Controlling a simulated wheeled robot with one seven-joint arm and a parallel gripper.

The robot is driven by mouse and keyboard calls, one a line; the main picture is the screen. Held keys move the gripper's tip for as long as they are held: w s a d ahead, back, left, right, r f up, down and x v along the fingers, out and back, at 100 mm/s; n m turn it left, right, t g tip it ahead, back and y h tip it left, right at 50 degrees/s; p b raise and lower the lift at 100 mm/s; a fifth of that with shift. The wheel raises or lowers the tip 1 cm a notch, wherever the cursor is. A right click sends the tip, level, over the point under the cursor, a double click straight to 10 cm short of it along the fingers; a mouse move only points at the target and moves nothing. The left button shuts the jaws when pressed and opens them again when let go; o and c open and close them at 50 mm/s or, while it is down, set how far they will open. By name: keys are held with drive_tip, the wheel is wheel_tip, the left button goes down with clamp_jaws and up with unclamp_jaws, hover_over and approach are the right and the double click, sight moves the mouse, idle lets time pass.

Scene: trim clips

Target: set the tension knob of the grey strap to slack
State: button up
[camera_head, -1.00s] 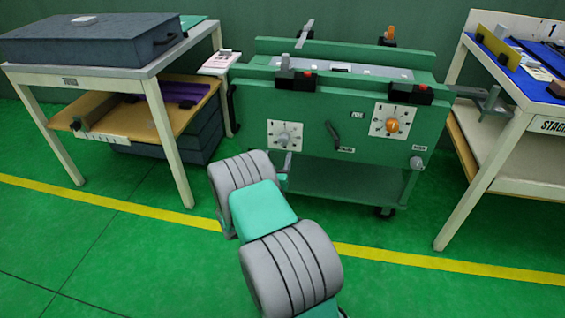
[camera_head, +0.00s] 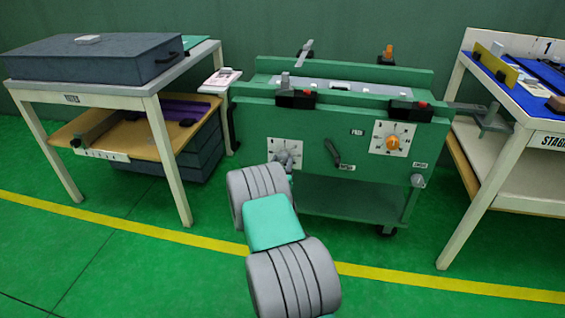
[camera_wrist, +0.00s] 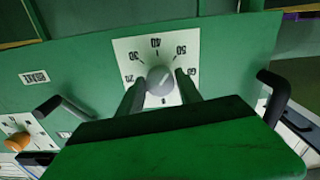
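The grey knob (camera_wrist: 160,80) sits at the middle of a white dial plate (camera_wrist: 127,52) on the green cart's front panel. The plate carries numbers, upside down in the wrist view. A pale mark crosses the knob, but its exact setting is hard to read. No strap is clearly identifiable.
An orange knob (camera_head: 393,142) on a second dial is at the panel's right. A dark lever (camera_head: 333,152) lies between the dials. A dark handle (camera_wrist: 273,95) projects beside the grey knob's dial. Tables (camera_head: 150,104) (camera_head: 500,182) stand on both sides.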

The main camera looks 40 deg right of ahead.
clamp_jaws()
